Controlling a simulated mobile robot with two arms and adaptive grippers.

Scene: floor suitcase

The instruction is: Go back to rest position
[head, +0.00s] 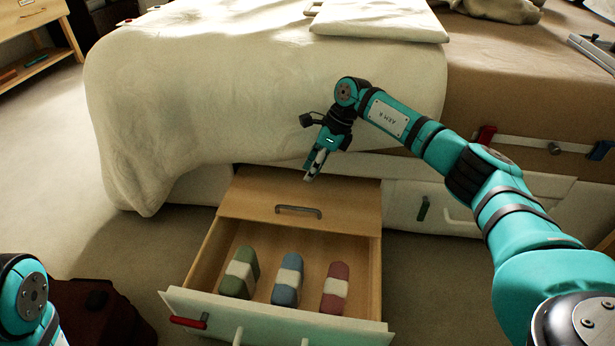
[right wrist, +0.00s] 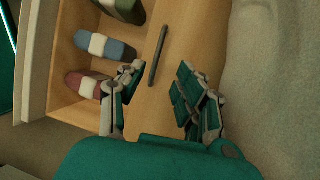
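My right gripper (head: 316,163) hangs above the back of the open drawer (head: 364,250), by the bed's side. In the right wrist view my right gripper (right wrist: 155,100) has its fingers spread with nothing between them; the wooden panel and its dark handle (right wrist: 159,55) lie beyond. In the head view my left arm shows only at the lower left corner, and its gripper is out of frame.
The drawer holds a green (head: 251,256), a blue (head: 285,293) and a red (head: 331,302) bundle, each with a white band. A bed with a pale blanket (head: 200,100) stands behind. A dark red suitcase (head: 100,315) lies left of the drawer. Floor at the left (head: 45,150) is clear.

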